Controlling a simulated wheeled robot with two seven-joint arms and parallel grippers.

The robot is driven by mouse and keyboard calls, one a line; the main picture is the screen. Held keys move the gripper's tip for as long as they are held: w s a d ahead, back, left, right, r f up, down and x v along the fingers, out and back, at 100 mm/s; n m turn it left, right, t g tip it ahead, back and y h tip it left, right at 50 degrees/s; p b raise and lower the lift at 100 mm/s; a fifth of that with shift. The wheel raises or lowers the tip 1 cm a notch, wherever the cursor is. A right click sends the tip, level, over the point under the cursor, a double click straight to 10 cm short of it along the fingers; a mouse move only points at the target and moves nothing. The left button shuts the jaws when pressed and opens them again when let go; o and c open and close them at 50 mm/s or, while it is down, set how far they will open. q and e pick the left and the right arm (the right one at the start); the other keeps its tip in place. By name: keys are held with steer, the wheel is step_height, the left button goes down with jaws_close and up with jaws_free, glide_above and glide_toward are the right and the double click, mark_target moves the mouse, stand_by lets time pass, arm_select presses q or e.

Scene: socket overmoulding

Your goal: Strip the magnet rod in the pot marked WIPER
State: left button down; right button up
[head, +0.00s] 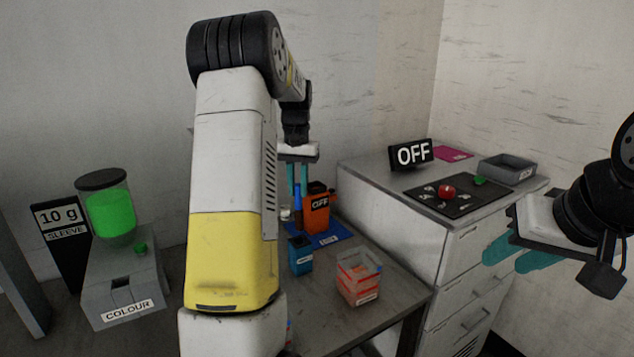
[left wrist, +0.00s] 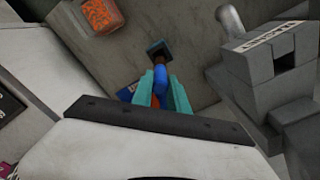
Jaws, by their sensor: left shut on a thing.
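My left gripper (head: 297,192) points down over the table, its teal fingers shut on the blue magnet rod (left wrist: 160,80). In the left wrist view the fingers (left wrist: 161,98) grip the rod, and its far end meets the opening of a small blue square pot (left wrist: 158,47). I cannot tell how deep the end is. The pot stands below the gripper in the head view (head: 300,262); its label is too small to read. My right gripper (head: 522,262) is open and empty at the right, away from the pot.
An orange unit reading OFF (head: 317,212) stands on a blue mat (head: 328,240) behind the pot. A clear box of orange material (head: 358,285) is to its right. The COLOUR dispenser (head: 125,285) is at left. A cabinet carries a panel with a red button (head: 447,192) and a grey tray (head: 507,168).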

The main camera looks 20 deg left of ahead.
mark_target(299, 230)
arm_select(q)
steer(key=shift+f, duration=5.25)
steer(key=shift+r, duration=5.4)
